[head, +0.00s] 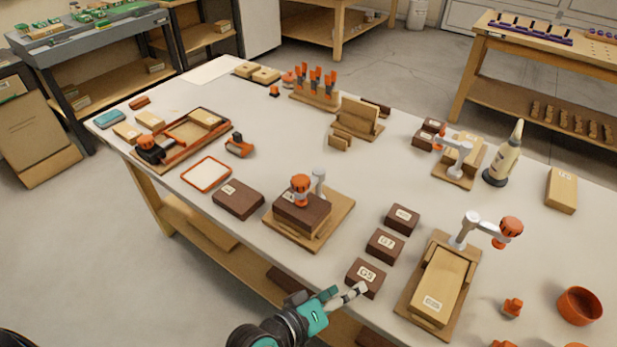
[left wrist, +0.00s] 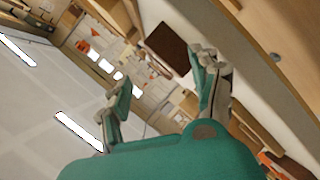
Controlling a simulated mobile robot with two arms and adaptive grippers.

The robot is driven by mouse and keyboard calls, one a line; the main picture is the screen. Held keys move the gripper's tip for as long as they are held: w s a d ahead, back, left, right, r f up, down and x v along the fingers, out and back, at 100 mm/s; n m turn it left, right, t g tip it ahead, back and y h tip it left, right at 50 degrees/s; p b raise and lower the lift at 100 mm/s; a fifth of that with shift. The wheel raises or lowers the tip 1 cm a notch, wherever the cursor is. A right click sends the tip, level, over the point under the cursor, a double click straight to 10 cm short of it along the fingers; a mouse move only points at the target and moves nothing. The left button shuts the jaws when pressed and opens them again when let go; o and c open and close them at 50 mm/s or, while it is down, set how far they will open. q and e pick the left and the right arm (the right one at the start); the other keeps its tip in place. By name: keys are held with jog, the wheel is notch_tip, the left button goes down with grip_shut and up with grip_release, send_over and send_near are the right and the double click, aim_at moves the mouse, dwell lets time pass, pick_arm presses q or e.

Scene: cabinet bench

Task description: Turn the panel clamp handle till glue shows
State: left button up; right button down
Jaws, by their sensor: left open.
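A wooden panel in a long clamp frame (head: 186,122) with orange-brown rails lies at the table's left. A black and orange handle (head: 150,150) sits at its near left end; I see no glue there at this size. Other fixtures have white arms with orange knobs: one knob (head: 301,184) is over a dark block, another (head: 511,228) is swung beside a pale block. My left gripper (head: 345,297) is at the table's front edge, just below dark block G5 (head: 366,277), far right of the clamp frame. In the left wrist view its fingers (left wrist: 158,78) are spread and empty.
More dark blocks (head: 385,245) stand behind G5. A glue bottle (head: 505,158) stands upright at the back right. An orange bowl (head: 579,305) is at the right. An orange-rimmed pad (head: 206,174) and a small orange-black tool (head: 239,146) lie near the clamp frame.

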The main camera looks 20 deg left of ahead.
pick_arm(q)
jog(key=w+r+n+t+y, duration=0.2)
jog(key=w+r+n+t, duration=0.2)
jog(key=r+n+t, duration=0.65)
jog(key=n+g+y, duration=0.6)
jog(key=n+y, duration=0.8)
jog(key=n, duration=1.1)
send_near(302, 187)
jog(key=shift+t, duration=0.25)
jog(key=p+x, duration=0.4)
jog(key=x, duration=0.8)
jog(key=shift+a+f, duration=0.1)
jog(key=c, duration=1.2)
jog(key=shift+p, duration=0.3)
jog(key=shift+c, duration=0.2)
